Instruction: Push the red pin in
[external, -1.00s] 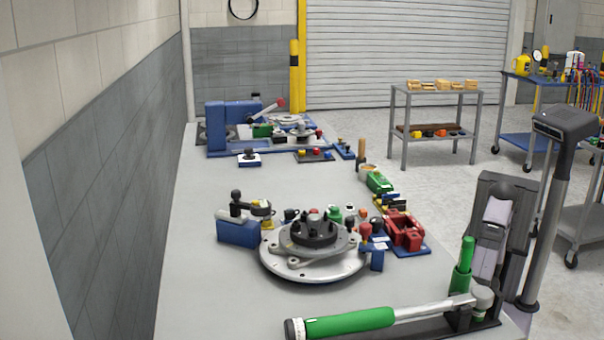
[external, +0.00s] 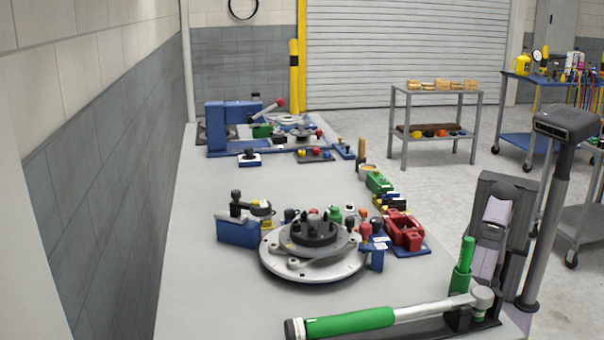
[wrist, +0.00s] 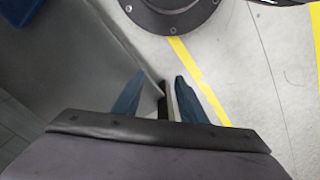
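A red-topped knob (external: 365,229) stands upright on a small blue block (external: 376,258) at the right edge of the round metal fixture (external: 285,270) in the external view. It is the clearest red pin-like part, but I cannot tell if it is the red pin. A dark hub (external: 314,236) with several black studs sits on the fixture. My gripper (wrist: 160,80) shows in the wrist view with its two bluish fingers apart and nothing visible between them.
A red clamp-like part (external: 405,231) sits right of the fixture. A green-handled lever (external: 350,322) lies along the bench front. A blue fixture (external: 232,130) stands at the back. The bench's left side is clear. The wrist view shows floor with yellow lines (wrist: 200,75).

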